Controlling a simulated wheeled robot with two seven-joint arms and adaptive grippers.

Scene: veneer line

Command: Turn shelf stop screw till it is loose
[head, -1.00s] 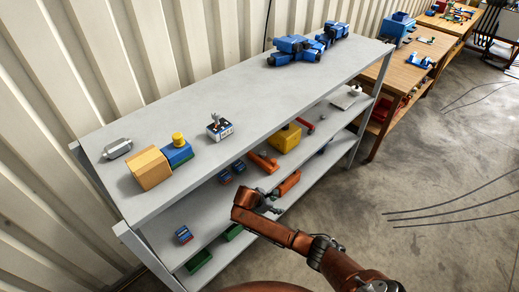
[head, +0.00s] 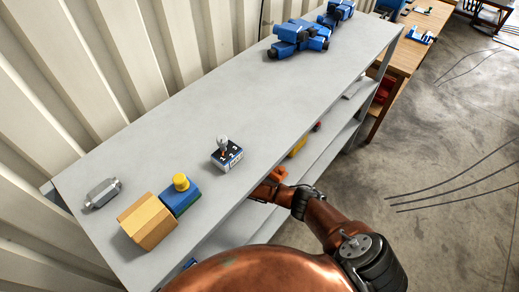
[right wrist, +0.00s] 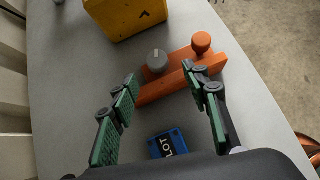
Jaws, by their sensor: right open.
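In the right wrist view an orange stop-like piece (right wrist: 181,75) lies on the grey shelf. A round grey screw head or knob (right wrist: 157,61) with a small mark sits against its far side, and an orange knob (right wrist: 201,42) stands near its right end. I take the grey one for the stop screw, but cannot be sure. My right gripper (right wrist: 161,78) is open, its green-padded fingers spread on either side in the picture; the right fingertip overlaps the orange piece. Contact cannot be told. In the head view the right gripper is hidden below the top board. My left gripper is not in view.
A yellow box (right wrist: 125,14) stands beyond the screw, and a blue labelled block (right wrist: 168,143) lies between the fingers' bases. The top board (head: 270,110) overhangs the lower shelf. It carries a small switch box (head: 227,156), a wooden block (head: 148,221) and blue parts (head: 300,36).

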